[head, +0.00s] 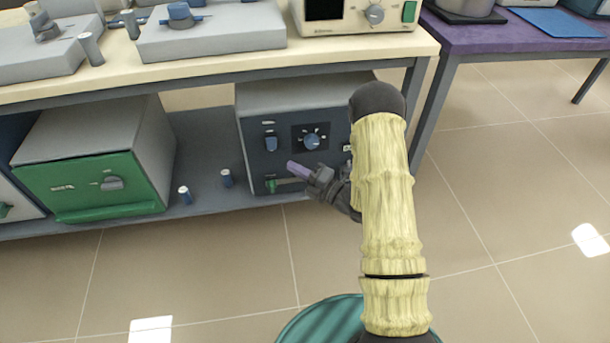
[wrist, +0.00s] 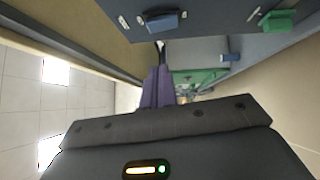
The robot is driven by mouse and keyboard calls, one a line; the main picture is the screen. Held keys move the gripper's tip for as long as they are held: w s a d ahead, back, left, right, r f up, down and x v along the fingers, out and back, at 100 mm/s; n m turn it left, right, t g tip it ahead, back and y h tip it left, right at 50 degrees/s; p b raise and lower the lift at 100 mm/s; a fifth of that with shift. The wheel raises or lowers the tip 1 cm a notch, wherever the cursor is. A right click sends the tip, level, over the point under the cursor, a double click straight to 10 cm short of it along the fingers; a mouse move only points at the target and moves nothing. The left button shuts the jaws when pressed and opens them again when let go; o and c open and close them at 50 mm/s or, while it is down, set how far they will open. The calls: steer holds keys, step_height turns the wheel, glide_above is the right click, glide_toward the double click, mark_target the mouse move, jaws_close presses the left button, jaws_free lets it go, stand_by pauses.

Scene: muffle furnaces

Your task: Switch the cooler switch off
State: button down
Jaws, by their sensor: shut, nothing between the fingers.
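A grey box with a dark blue front (head: 290,165) stands on the lower shelf. Its front bears a blue switch (head: 271,142) at upper left, a blue round dial (head: 312,141) and a green switch (head: 272,186) at lower left. The labels are too small to read, so I cannot tell which one is the cooler switch. My gripper (head: 293,166) has purple fingers, shut and empty, in front of the panel, pointing left. In the wrist view, the fingers (wrist: 156,88) lie apart from the blue switch (wrist: 163,21) and the green switch (wrist: 277,20).
A green-fronted box (head: 95,186) stands on the same shelf to the left. The bench top (head: 215,72) overhangs the shelf and carries more equipment. A purple table (head: 520,38) is at right. The tiled floor in front is clear.

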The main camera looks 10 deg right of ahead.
mark_target(270, 142)
steer(key=w+a+b, duration=0.1)
steer(key=w, duration=0.1)
steer(key=w+a+b, duration=0.1)
steer(key=w, duration=0.2)
steer(key=w+a+r+b, duration=0.1)
steer(key=w, duration=0.1)
steer(key=shift+w+a, duration=0.3)
steer(key=shift+a, duration=0.1)
steer(key=shift+a+r, duration=0.1)
steer(key=shift+a, duration=0.05)
steer(key=shift+w+r+p, duration=0.1)
steer(key=shift+p, duration=0.2)
steer(key=shift+w+d, duration=0.1)
steer(key=shift+d, duration=0.3)
steer(key=shift+a, duration=0.1)
